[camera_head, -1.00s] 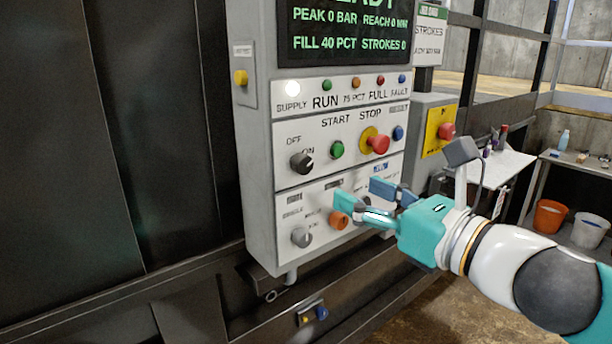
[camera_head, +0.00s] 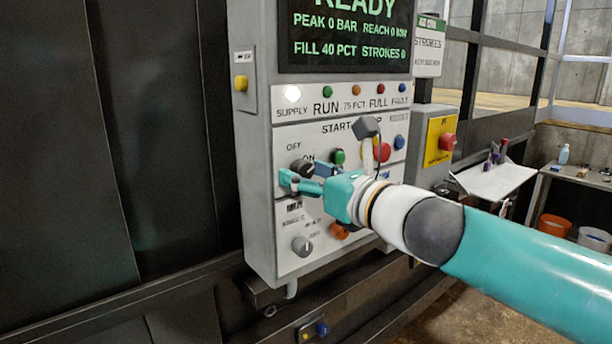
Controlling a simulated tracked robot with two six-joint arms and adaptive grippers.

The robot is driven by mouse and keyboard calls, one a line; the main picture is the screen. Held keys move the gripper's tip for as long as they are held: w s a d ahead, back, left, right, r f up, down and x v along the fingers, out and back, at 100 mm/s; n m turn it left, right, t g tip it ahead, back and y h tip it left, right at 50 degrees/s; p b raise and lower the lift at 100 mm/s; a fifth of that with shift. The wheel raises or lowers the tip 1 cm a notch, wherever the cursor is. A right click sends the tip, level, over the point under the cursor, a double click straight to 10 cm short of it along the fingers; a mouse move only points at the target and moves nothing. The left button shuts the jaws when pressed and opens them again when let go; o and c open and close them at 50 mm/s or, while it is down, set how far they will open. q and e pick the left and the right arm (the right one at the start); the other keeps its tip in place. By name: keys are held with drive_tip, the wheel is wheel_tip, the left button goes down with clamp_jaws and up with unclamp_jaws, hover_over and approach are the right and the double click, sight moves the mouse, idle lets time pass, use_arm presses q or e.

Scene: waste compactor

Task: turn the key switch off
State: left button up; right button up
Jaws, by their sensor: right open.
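The key switch is the black rotary knob (camera_head: 302,168) under the OFF and ON labels, on the upper left of the white control panel (camera_head: 284,219). Which way it points is hard to tell because my gripper partly covers it. My right gripper (camera_head: 290,178) is open, with its teal fingers just at the lower side of the knob. I cannot tell whether they touch it. The white SUPPLY lamp (camera_head: 292,93) is lit and the display (camera_head: 345,35) reads READY. My left gripper is not in view.
Near my right gripper are the green START button (camera_head: 337,156), the red STOP button (camera_head: 382,152), a grey selector knob (camera_head: 302,246) and an orange knob (camera_head: 339,231). A red emergency button (camera_head: 447,141) sits on a yellow plate to the right. A dark wall stands left.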

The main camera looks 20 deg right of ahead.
drive_tip(key=c, duration=1)
drive_tip(key=shift+a, duration=0.35)
clamp_jaws()
drive_tip(key=shift+d, duration=0.3)
drive_tip(key=shift+n, duration=0.5)
drive_tip(key=n+b, duration=0.1)
drive_tip(key=n, duration=0.2)
drive_tip(key=shift+f+n, duration=0.15)
drive_tip(key=shift+n, duration=0.25)
drive_tip(key=n, duration=0.4)
drive_tip(key=shift+n+b, duration=0.4)
drive_tip(key=shift+n, duration=1.2)
